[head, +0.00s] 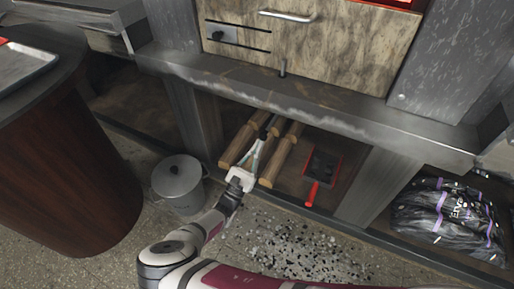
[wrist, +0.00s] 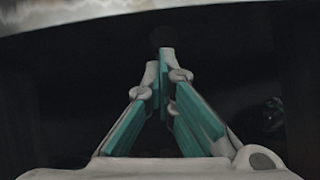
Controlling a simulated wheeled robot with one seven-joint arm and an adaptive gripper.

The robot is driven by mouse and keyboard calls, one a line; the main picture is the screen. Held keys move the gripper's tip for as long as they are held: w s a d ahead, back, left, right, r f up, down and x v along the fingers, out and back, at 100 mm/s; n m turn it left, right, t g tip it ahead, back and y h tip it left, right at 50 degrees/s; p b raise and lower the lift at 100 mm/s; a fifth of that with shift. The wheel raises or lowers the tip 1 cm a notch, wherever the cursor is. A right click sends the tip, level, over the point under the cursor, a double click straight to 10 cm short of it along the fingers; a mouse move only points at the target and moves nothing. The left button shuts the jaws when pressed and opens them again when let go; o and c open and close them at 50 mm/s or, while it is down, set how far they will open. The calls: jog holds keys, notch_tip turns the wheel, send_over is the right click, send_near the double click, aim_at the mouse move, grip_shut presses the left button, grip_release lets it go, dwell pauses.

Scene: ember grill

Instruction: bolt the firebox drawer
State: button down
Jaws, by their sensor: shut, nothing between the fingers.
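The firebox drawer front (head: 335,45) is a mottled tan panel at the top of the head view, with a metal bar handle (head: 287,15). It looks closed, though its upper part is out of frame. A short upright metal pin (head: 283,68) stands at the panel's lower edge, by the ledge; I cannot tell whether it is the bolt. My gripper (head: 267,127) is below the ledge, in front of the logs, apart from the drawer and pin. In the wrist view its fingers (wrist: 165,62) meet at the tips with nothing between them. Neither drawer nor pin is recognisable there.
A slotted slider with a dark knob (head: 216,35) is on the panel's left. The ledge (head: 330,105) overhangs logs (head: 279,155) and a red-handled shovel (head: 322,165). A lidded metal bin (head: 178,182) stands left, a black bag (head: 450,215) right. Dark chips (head: 290,245) litter the floor.

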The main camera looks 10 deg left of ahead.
jog(key=shift+w+r+h, duration=0.1)
jog(key=shift+r+h, duration=0.2)
jog(key=shift+r, duration=0.25)
jog(key=w+f+b+v, duration=0.1)
jog(key=v, duration=0.5)
jog(key=f+b+v, duration=0.1)
jog(key=v, duration=0.6)
jog(key=shift+w+d+f, duration=0.15)
jog(key=shift+w+f, duration=0.05)
jog(key=shift+f, duration=0.35)
